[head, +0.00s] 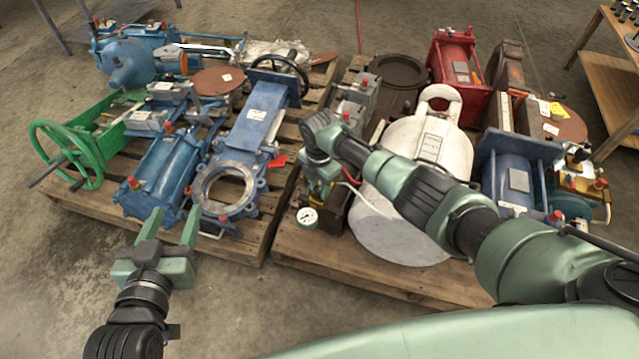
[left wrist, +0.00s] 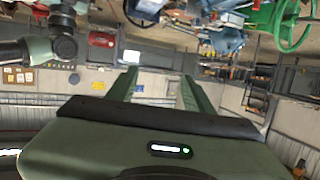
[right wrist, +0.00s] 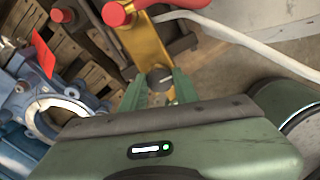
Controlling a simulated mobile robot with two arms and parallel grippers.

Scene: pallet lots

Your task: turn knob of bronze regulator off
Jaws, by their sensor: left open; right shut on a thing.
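The bronze regulator (right wrist: 146,42) fills the top middle of the right wrist view, with red caps and a small round dark knob (right wrist: 158,76) on its near end. My right gripper (right wrist: 160,84) is shut on the knob, one finger on each side. In the head view the right gripper (head: 320,174) is over the regulator on the middle pallet and hides much of it. A white-faced gauge (head: 307,217) shows just below. My left gripper (head: 173,218) is open and empty, in front of the left pallet. Its parted fingers also show in the left wrist view (left wrist: 158,80).
A blue gate valve (head: 228,190) with a red tag lies to the left. A green handwheel (head: 65,155) stands far left. A white hose (right wrist: 240,40) passes beside the regulator. The near-left floor is clear.

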